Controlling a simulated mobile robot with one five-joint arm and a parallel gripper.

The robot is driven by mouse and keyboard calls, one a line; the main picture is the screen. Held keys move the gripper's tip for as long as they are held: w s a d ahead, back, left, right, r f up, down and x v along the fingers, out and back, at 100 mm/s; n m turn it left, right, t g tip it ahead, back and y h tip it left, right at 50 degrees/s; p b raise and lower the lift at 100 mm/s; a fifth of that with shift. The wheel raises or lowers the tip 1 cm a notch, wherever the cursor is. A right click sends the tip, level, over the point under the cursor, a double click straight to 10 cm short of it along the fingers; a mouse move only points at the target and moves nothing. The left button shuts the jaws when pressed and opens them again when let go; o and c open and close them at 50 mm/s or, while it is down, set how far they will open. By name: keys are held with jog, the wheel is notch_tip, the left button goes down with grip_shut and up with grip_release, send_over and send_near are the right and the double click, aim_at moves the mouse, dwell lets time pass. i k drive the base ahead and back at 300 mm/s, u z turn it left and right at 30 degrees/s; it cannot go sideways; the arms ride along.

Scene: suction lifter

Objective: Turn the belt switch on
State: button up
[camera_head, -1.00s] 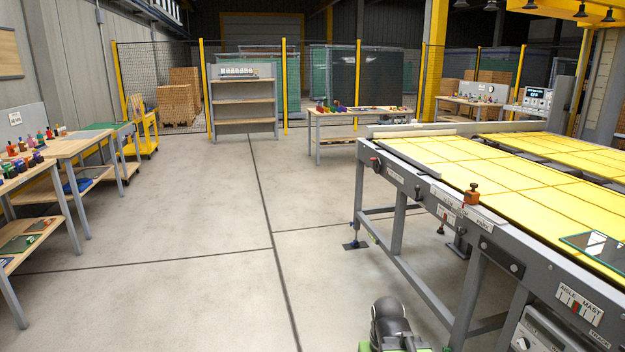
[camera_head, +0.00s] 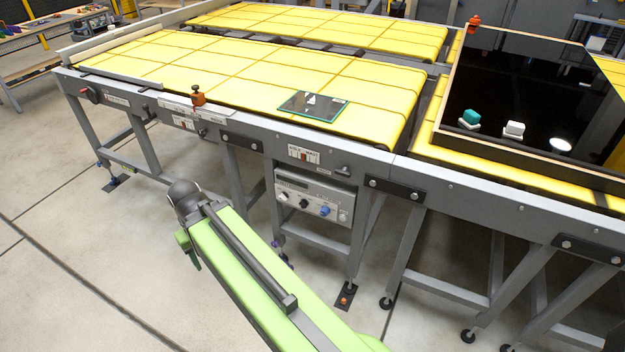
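A grey control box (camera_head: 314,197) hangs under the near edge of the belt table, with a dark display, several knobs including a blue one, and small labels. Which of its controls is the belt switch, and its setting, I cannot tell. A dark red knob (camera_head: 90,95) sits on the table's left side rail. My green arm reaches from the lower right up to a dark joint left of the control box. My gripper is not visible; only arm links show, apart from the box in the picture.
The yellow belt table (camera_head: 220,65) carries a dark glass plate (camera_head: 312,105). An orange clamp (camera_head: 198,96) stands on its front rail. At right, a large dark panel (camera_head: 530,90) bears small blocks. Table legs stand below; the floor (camera_head: 60,220) at left is clear.

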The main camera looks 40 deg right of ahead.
aim_at(283, 197)
jog(key=z, duration=1.25)
